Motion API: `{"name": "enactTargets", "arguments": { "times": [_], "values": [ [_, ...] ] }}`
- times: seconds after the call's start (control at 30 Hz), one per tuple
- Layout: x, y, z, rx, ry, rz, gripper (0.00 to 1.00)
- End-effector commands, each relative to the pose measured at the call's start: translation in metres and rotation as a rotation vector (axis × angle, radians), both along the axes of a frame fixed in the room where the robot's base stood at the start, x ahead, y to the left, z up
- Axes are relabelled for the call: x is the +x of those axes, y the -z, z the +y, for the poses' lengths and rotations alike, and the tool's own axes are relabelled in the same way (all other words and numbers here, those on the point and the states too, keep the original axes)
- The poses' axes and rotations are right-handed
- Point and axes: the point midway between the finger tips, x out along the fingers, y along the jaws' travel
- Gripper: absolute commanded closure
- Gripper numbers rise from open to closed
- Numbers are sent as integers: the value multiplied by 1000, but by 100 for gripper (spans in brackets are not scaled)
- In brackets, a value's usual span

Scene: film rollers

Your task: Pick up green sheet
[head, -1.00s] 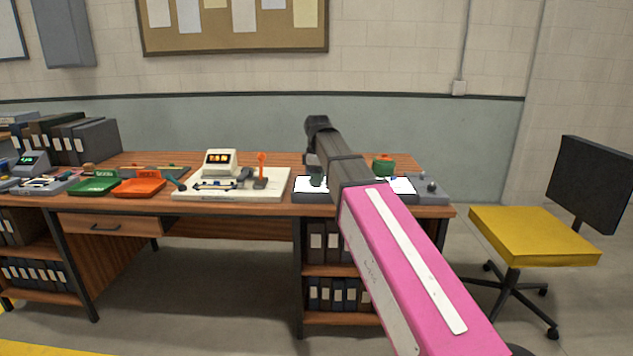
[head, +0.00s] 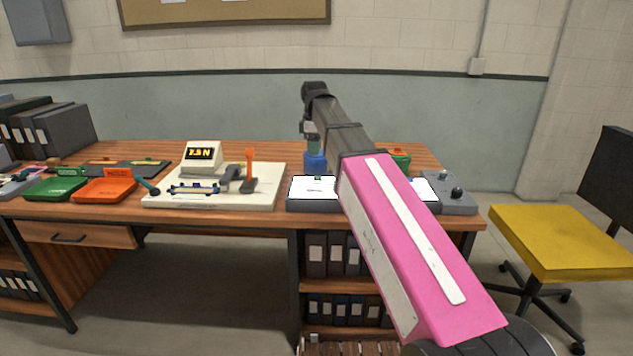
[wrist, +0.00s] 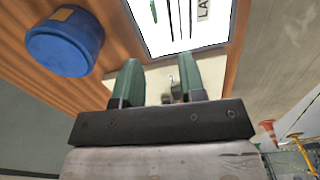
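A thin, small green piece (wrist: 154,12), possibly the green sheet, lies on the bright white light panel (wrist: 195,22) at the top of the wrist view. In the head view a small green spot (head: 318,178) shows on the same lit panel (head: 303,190). My gripper (wrist: 160,78) has green fingers, spread apart with nothing between them. In the head view my gripper (head: 312,138) is over the desk behind the panel, partly hidden by my arm.
A blue round container (head: 316,163) stands just behind the panel, close to my gripper; it also shows in the wrist view (wrist: 65,42). A beige tester (head: 215,187), a green tray (head: 54,189) and an orange tray (head: 105,190) are to the left. A yellow chair (head: 560,240) stands right.

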Motion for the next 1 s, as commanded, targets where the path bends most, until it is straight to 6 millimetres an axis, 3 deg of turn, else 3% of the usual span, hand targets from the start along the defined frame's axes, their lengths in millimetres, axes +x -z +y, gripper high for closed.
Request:
{"name": "enactTargets", "arguments": {
  "times": [0.4, 0.67, 1.0],
  "values": [
    [0, 49, -1, -1, 0, 2, 63],
    [2, 64, -2, 0, 0, 0, 63],
    [5, 104, -5, 0, 0, 1, 63]
  ]
}}
